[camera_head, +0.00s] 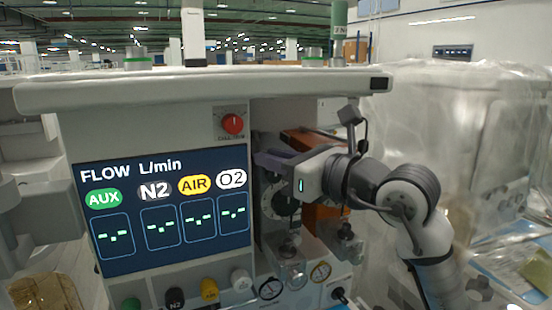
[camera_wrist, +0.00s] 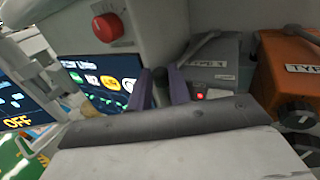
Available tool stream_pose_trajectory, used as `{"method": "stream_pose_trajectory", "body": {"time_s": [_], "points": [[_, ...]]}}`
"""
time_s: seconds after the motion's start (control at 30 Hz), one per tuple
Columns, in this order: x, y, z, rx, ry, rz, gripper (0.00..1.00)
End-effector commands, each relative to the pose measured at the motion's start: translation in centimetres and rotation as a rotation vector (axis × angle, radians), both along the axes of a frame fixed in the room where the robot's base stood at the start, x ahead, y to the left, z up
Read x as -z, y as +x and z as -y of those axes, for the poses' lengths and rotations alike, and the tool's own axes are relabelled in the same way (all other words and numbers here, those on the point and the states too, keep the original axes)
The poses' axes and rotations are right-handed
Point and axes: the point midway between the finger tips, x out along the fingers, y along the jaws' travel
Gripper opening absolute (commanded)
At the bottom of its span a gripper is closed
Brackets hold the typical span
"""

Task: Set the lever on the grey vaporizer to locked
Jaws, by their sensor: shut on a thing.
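The grey vaporizer (camera_wrist: 226,76) is at upper centre in the wrist view, with a "TYPE" label and a small red light. A grey bar-shaped lever (camera_wrist: 199,46) slants down-left across its top toward my fingers. My gripper (camera_wrist: 159,90) has purple fingers on both sides of a dark rounded piece (camera_wrist: 160,78) and is shut on it; I cannot tell whether this is the lever's end. In the head view, my gripper (camera_head: 272,160) reaches left in front of the grey vaporizer (camera_head: 273,222), hiding its upper part and lever.
An orange vaporizer (camera_wrist: 285,70) stands close on the right of the grey one, with its own lever and black dial. The flow screen (camera_head: 160,210) and red knob (camera_head: 232,124) are to the left. A cart shelf (camera_head: 200,87) overhangs above. Plastic-wrapped equipment (camera_head: 450,130) is at right.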

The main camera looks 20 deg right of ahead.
Motion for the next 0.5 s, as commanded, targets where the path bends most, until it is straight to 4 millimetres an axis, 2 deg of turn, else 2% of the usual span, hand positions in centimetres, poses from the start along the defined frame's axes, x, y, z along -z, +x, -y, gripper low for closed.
{"method": "stream_pose_trajectory", "body": {"time_s": [0.23,0.5], "points": [[0.1,0.1,0.6,-0.024,0.000,-0.005,0.00],[0.0,0.1,4.1,-0.194,-0.002,-0.007,0.00]]}}
